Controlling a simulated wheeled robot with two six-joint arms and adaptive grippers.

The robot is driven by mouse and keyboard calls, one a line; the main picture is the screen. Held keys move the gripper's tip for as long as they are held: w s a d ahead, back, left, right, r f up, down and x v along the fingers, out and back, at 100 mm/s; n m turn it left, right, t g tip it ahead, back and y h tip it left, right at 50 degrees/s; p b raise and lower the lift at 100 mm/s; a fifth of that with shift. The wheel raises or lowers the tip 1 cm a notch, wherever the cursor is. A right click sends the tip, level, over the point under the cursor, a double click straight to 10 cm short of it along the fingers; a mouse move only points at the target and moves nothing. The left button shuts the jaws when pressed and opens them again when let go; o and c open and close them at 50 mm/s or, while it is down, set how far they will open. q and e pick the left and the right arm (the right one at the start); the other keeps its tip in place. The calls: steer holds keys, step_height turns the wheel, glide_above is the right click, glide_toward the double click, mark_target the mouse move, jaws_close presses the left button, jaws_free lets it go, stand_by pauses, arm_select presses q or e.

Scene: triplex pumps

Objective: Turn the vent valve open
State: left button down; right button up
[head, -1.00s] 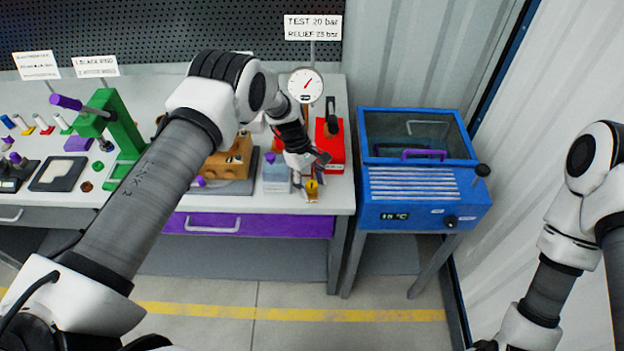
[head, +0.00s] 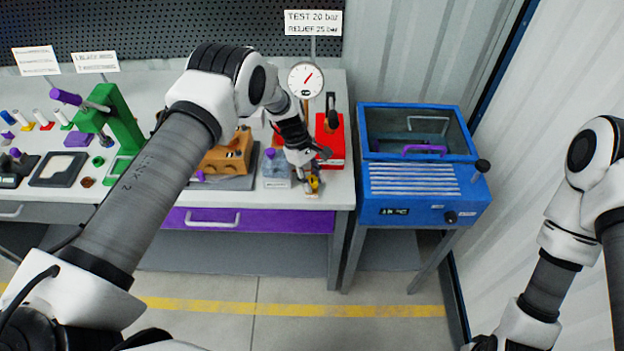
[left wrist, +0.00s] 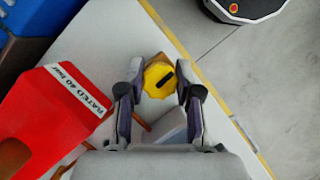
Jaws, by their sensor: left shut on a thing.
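The vent valve's yellow knob (left wrist: 159,78), with a black bar on its top, sits on a brown block at the bench's front corner in the left wrist view. My left gripper (left wrist: 161,74) is shut on the knob, with one finger on each side of it. In the head view the left gripper (head: 313,176) reaches down over the bench's front right corner and hides most of the knob. The black bar runs at a slant in the wrist view. My right arm shows at the right edge of the head view, but its gripper is not in view.
A red block (head: 331,142) with a black lever stands just behind the left gripper. A pressure gauge (head: 306,80) rises behind it. A block with a purple top (head: 275,172) stands close on the left. A blue bath (head: 420,188) stands right of the bench, across a gap.

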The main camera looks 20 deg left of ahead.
arm_select(q)
steer(key=shift+s+f, duration=0.1)
steer(key=shift+f, duration=0.15)
steer(key=n+t+b, duration=0.1)
steer(key=n, duration=0.1)
steer(key=n+b, duration=0.1)
steer(key=n, duration=0.2)
steer(key=shift+s+f+t, duration=0.1)
steer(key=shift+t, duration=0.3)
steer(key=n+t+b, duration=0.1)
steer(key=n+b, duration=0.1)
steer(key=n, duration=0.2)
steer(key=shift+f+n+t, duration=0.1)
steer(key=shift+n+t, duration=0.2)
steer(key=shift+t, duration=0.1)
steer(key=n+t+b, duration=0.1)
steer(key=n+b, duration=0.3)
steer(key=shift+y, duration=0.4)
steer(key=shift+n+t+y+b, duration=0.55)
steer(key=shift+n+b, duration=0.5)
steer(key=shift+n, duration=0.75)
steer(key=c, duration=0.8)
jaws_free()
steer(key=shift+r, duration=0.2)
steer(key=shift+w, duration=0.2)
